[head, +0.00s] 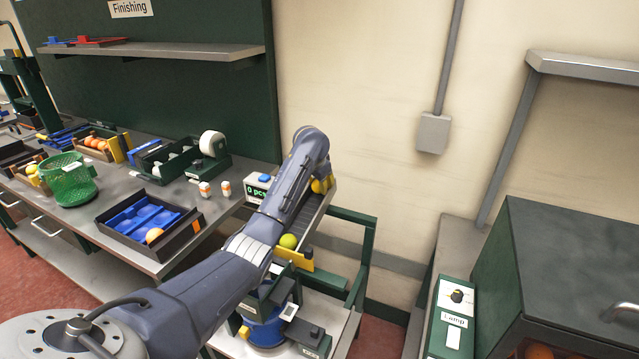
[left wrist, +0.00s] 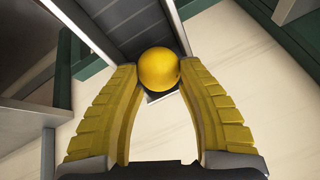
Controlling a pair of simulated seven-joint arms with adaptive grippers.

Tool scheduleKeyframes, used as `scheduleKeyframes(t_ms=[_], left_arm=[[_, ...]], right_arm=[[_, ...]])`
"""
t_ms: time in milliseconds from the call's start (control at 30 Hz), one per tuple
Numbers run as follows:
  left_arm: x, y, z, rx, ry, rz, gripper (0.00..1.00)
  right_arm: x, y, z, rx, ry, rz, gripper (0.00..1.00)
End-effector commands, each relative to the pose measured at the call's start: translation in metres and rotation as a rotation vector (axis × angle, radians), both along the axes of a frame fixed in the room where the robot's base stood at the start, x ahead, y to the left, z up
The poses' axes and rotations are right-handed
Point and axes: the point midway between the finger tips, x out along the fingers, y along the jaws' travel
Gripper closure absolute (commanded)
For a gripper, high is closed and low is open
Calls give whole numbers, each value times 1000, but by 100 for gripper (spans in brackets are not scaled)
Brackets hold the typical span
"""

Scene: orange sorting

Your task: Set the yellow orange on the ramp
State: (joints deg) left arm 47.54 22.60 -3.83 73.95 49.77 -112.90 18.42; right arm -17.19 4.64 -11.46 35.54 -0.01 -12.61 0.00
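In the left wrist view the yellow orange (left wrist: 159,68) sits between the two yellow fingertips of my left gripper (left wrist: 158,74), touching both. Behind it is the dark channel of the ramp (left wrist: 128,22). In the head view my left gripper (head: 322,185) is over the upper end of the sloping ramp (head: 304,222), largely covered by my arm; the held orange cannot be made out there. A yellow-green ball (head: 289,241) rests at the ramp's lower end. My right gripper is not in view.
A counter display (head: 258,188) stands beside the ramp. On the table are two small bottles (head: 225,188), a black tray (head: 178,228) with a blue insert and an orange, and a green basket (head: 72,184). A dark green cabinet (head: 560,260) stands at right.

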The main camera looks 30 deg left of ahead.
Motion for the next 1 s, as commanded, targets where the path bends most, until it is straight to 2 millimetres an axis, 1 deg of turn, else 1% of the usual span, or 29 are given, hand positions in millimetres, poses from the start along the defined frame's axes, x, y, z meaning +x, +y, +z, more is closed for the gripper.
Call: scheduleKeyframes(t_ms=[33,100,200,433,533,1000], left_arm=[[0,0,0,0,0,0,55],[0,0,0,0,0,0,47],[0,0,0,0,0,0,38],[0,-1,0,0,0,-1,38],[0,-1,2,0,0,-1,38],[0,0,34,-1,-2,-1,38]], right_arm=[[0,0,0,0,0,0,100],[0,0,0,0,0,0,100],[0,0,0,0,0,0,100],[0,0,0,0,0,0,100],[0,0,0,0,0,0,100],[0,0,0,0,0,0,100]])
